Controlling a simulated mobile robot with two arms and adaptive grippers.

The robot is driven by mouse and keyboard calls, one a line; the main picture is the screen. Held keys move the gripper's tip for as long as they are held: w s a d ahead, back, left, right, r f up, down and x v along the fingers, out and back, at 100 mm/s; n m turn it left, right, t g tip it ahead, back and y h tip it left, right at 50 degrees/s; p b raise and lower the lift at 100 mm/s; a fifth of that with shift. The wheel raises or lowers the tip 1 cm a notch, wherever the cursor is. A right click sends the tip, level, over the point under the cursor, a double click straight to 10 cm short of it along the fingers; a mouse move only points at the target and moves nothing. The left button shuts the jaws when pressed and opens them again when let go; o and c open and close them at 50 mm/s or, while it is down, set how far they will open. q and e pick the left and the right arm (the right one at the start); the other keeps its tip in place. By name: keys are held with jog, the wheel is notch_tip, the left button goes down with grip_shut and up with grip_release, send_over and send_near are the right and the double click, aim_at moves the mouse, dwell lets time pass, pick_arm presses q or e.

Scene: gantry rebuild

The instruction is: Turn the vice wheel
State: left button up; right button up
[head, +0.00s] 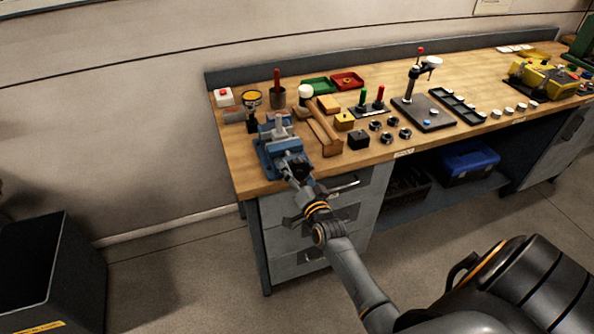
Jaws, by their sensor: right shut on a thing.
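A blue vice (278,146) stands at the front left corner of the wooden workbench (390,158). My right gripper (298,176) is at the front of the vice, just over the bench's front edge, and my right arm reaches up to it from the lower right. The gripper is shut on the vice wheel, which is mostly hidden behind the fingers. My left gripper is not in this view.
A hammer (318,120), a yellow block (344,121), a black block (358,140) and several dark nuts lie right of the vice. A round yellow-topped item (252,99) stands behind it. Drawers (330,215) are below. A dark bin (75,270) stands on the floor at left.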

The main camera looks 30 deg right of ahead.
jog(key=n, duration=0.3)
jog(key=shift+n+p, duration=0.3)
jog(key=shift+n, duration=0.1)
jog(key=n, duration=0.3)
jog(key=shift+n, duration=0.3)
jog(key=n, duration=0.6)
jog(key=shift+d+f, duration=0.1)
jog(key=o, duration=1.1)
jog(key=shift+o, duration=0.2)
jog(key=shift+s, duration=0.15)
jog(key=v, duration=1.1)
jog(key=shift+s, duration=0.4)
